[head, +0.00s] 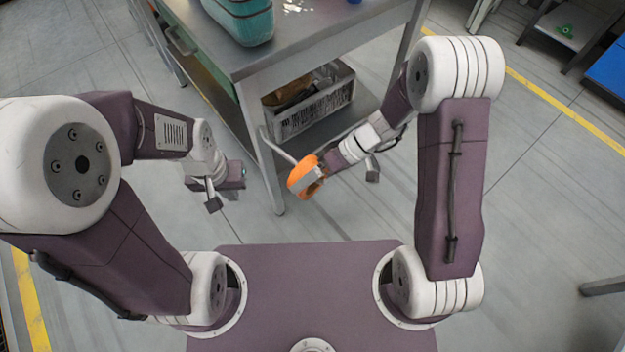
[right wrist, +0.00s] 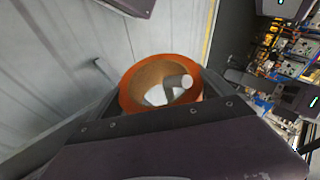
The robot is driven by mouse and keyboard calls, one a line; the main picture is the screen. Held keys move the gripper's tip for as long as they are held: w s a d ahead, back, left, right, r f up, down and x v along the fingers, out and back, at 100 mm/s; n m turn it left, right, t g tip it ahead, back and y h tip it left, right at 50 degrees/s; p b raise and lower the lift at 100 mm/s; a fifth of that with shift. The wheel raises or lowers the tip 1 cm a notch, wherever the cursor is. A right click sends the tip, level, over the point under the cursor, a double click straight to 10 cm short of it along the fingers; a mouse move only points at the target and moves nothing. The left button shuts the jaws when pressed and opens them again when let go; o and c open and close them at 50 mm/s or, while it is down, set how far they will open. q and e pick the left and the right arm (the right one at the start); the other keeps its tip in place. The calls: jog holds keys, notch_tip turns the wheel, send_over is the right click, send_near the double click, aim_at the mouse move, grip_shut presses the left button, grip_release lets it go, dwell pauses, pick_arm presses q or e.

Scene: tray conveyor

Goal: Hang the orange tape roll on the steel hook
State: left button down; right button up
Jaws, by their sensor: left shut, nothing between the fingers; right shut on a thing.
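The orange tape roll (head: 299,176) is held in the air by my right gripper (head: 312,176), beside the front table leg. In the right wrist view the roll (right wrist: 130,98) shows as an orange ring with a brown inside, between the fingers. White and grey shapes show through its opening. The steel hook (head: 275,146) is a bent grey rod by the table leg in the head view. Its lower end is close to the roll's upper edge; I cannot tell whether they touch. My left gripper (head: 213,203) is shut and empty, left of the leg.
The steel table (head: 285,45) stands ahead with a teal container (head: 243,22) on top. The floor between my arms and the table is clear. A blue object (head: 608,68) stands far right.

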jog(key=o, duration=1.3)
jog(key=shift+c, duration=0.2)
jog(key=p+v, duration=0.3)
jog(key=v, duration=0.6)
